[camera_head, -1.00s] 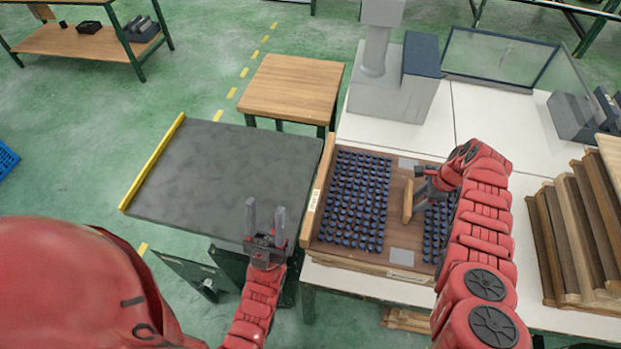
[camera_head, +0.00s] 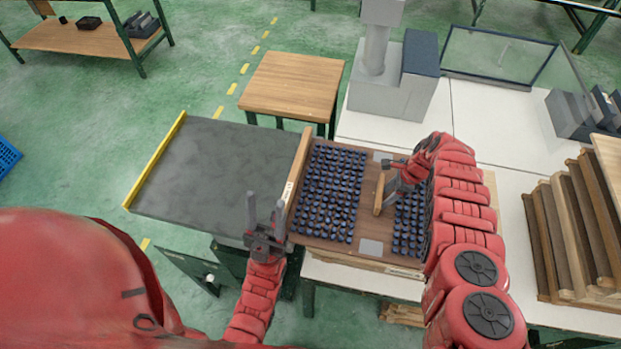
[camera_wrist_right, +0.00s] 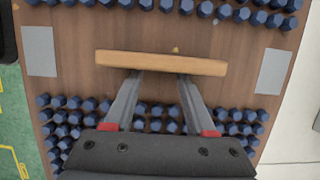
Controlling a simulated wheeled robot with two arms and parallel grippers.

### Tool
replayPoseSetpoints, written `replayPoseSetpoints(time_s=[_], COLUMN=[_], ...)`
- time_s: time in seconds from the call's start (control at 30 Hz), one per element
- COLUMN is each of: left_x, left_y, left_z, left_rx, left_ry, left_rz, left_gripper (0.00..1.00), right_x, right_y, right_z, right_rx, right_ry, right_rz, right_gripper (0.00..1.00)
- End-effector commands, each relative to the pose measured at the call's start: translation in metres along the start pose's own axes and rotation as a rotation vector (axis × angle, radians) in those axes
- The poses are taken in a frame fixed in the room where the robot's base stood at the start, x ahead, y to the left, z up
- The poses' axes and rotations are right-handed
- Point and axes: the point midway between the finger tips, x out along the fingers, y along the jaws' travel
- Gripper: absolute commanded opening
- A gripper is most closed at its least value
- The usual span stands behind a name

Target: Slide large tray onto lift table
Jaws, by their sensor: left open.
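The large tray (camera_head: 298,178) is a brown wooden board with wooden end walls and rows of dark blue pieces. Its left end overlaps the right edge of the grey lift table (camera_head: 215,170), and the rest lies on the white workbench. A wooden bar (camera_head: 380,194) stands across the tray's middle; it also shows in the right wrist view (camera_wrist_right: 160,63). My right gripper (camera_head: 388,185) has its fingers apart, with both tips against the bar's near side in the wrist view (camera_wrist_right: 160,75). My left gripper (camera_head: 265,212) is open and empty near the tray's front left corner.
A yellow edge strip (camera_head: 155,160) bounds the lift table's far left side. A small wooden table (camera_head: 292,85) stands behind. A grey machine (camera_head: 395,80) stands on the white workbench (camera_head: 490,120), and stacked wooden trays (camera_head: 565,240) lie at right.

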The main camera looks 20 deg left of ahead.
Motion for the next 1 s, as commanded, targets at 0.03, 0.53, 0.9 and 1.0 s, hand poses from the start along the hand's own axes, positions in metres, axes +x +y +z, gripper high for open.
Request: replayPoseSetpoints(time_s=[0.03, 0.53, 0.9, 1.0], left_x=[0.0, -0.013, -0.028, -0.033], left_y=[0.0, 0.001, 0.001, 0.002], left_z=[0.0, 0.002, 0.005, 0.005], left_rx=[0.0, 0.0, 0.0, 0.0], left_ry=[0.0, 0.0, 0.0, 0.0], left_rz=[0.0, 0.0, 0.0, 0.0], left_gripper=[0.5, 0.5, 0.5, 0.5], right_x=[0.002, 0.015, 0.025, 0.026], right_y=[0.001, 0.0, 0.0, -0.001], right_z=[0.007, 0.045, 0.073, 0.081], right_rx=[-0.004, -0.006, -0.004, -0.005], right_ry=[-0.004, -0.003, -0.003, -0.003], right_rz=[0.004, 0.001, 0.0, -0.002], right_gripper=[0.55, 0.55, 0.55, 0.55])
